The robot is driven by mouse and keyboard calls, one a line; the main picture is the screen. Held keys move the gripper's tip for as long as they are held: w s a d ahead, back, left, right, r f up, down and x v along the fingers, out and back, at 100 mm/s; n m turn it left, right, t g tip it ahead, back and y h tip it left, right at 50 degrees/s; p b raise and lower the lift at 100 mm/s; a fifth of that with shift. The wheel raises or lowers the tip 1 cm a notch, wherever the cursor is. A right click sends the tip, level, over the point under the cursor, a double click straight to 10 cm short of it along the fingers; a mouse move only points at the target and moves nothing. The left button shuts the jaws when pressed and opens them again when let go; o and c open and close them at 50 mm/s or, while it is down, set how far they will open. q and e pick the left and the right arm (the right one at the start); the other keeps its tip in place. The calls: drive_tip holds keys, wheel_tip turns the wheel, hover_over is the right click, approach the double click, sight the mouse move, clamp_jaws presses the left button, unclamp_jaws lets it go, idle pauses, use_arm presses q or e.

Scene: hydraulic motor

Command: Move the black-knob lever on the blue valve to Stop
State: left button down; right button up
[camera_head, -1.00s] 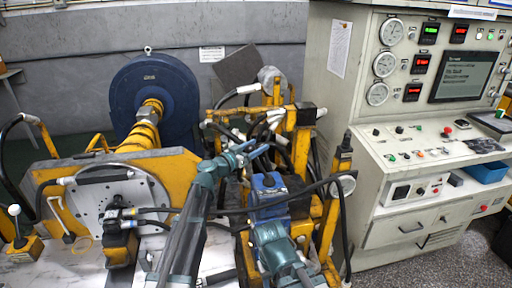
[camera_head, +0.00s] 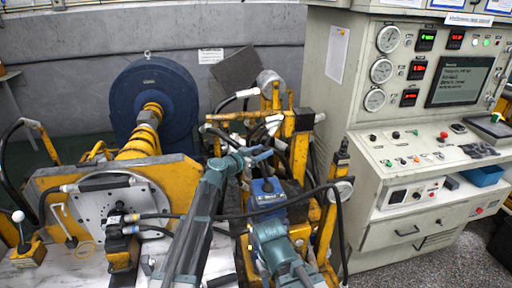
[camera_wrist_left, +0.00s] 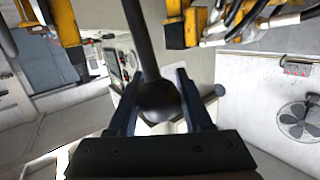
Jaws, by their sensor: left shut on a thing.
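The blue valve (camera_head: 268,192) stands in the middle of the head view, among yellow frame parts. My left gripper (camera_head: 262,154) is just above it, its blue fingers pointing right. In the left wrist view the lever's round black knob (camera_wrist_left: 160,101) sits between the two fingers of my left gripper (camera_wrist_left: 158,92), and its dark rod (camera_wrist_left: 141,40) runs up out of the picture. The gripper is shut on the knob. The knob is too small and covered to make out in the head view. The Stop marking cannot be made out.
A black hose (camera_head: 318,190) curves close over the valve. A yellow post with a gauge (camera_head: 343,188) stands right of it. The control cabinet (camera_head: 352,135) stands farther right. A big blue wheel (camera_head: 140,92) is behind on the left. Space close around the valve is tight.

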use_arm(q)
drive_tip(key=shift+w+d+m+g+y+p, duration=0.15)
drive_tip(key=shift+d+m+g+y+p, duration=0.15)
drive_tip(key=shift+d+p, duration=0.35)
drive_tip(key=shift+w+d+m+g+y+p, duration=0.15)
drive_tip(key=shift+d+y+p, duration=0.25)
drive_tip(key=shift+d, duration=0.4)
drive_tip(key=shift+w+d+m+g+y+p, duration=0.15)
drive_tip(key=shift+d+m+g+y+p, duration=0.15)
drive_tip(key=shift+d+p, duration=0.4)
use_arm(e)
drive_tip(key=shift+r, duration=2.3)
use_arm(q)
drive_tip(key=shift+c, duration=1.7)
unclamp_jaws()
drive_tip(key=shift+d, duration=0.1)
drive_tip(key=p+v, duration=0.4)
drive_tip(key=v, duration=1)
use_arm(e)
wheel_tip(320, 180, up, 5)
drive_tip(key=shift+f, duration=0.15)
